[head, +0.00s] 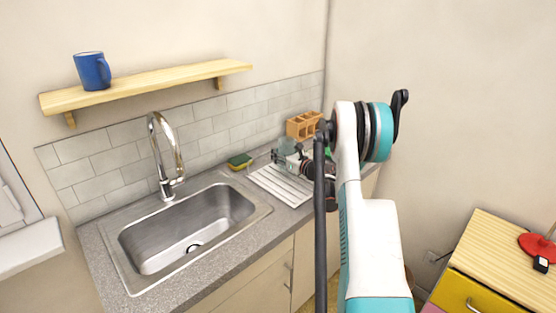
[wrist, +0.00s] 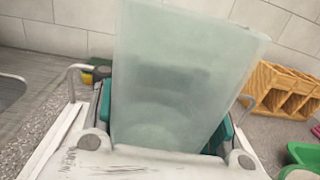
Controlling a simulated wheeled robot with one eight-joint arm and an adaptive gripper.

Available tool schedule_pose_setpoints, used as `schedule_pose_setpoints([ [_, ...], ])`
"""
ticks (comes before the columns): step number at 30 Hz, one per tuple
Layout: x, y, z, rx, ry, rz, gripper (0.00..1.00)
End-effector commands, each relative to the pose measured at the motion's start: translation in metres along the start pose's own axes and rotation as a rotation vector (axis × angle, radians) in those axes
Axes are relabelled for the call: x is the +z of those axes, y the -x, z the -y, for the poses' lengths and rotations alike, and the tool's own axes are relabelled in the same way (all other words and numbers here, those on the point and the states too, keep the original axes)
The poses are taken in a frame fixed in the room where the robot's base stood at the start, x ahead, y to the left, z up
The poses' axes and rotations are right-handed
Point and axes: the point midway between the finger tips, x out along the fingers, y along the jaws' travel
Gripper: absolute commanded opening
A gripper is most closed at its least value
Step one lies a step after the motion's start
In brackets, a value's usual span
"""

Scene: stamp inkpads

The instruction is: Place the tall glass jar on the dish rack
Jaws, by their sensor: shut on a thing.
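The tall glass jar (wrist: 185,75), pale green and translucent, stands up large between my fingers in the wrist view. It also shows small and partly hidden in the head view (head: 287,147). My gripper (wrist: 165,130) is shut on the jar, with a teal finger pad on each side. In the head view my gripper (head: 299,161) is over the far part of the white dish rack (head: 272,180). The rack's wire rail also shows at left in the wrist view (wrist: 76,72). The jar's lower end is hidden, so I cannot tell whether it touches the rack.
A wooden compartment holder (head: 303,124) stands behind the rack. A green-and-yellow sponge (head: 239,161) lies left of it, near the sink (head: 190,225) and faucet (head: 165,155). A green object (wrist: 303,155) is at right in the wrist view. The rack's front slats look clear.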

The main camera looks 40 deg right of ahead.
Motion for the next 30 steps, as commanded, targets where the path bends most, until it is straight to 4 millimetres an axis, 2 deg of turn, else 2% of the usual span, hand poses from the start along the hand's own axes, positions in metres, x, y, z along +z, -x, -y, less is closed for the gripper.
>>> schedule_pose_setpoints([
  [1, -0.011, 0.0, 0.0, 0.0, 0.0, 0.0, 0.0],
  [5, -0.026, 0.0, 0.0, 0.0, 0.0, 0.0, 0.0],
  [17, -0.03, 0.0, 0.0, 0.0, 0.0, 0.0, 0.0],
  [18, -0.03, 0.0, 0.0, 0.0, 0.0, 0.0, 0.34],
  [22, -0.029, 0.0, 0.0, 0.0, 0.0, 0.0, 0.64],
  [23, -0.029, 0.0, 0.0, 0.0, 0.0, 0.0, 0.66],
  [30, -0.029, 0.0, 0.0, 0.0, 0.0, 0.0, 0.66],
])
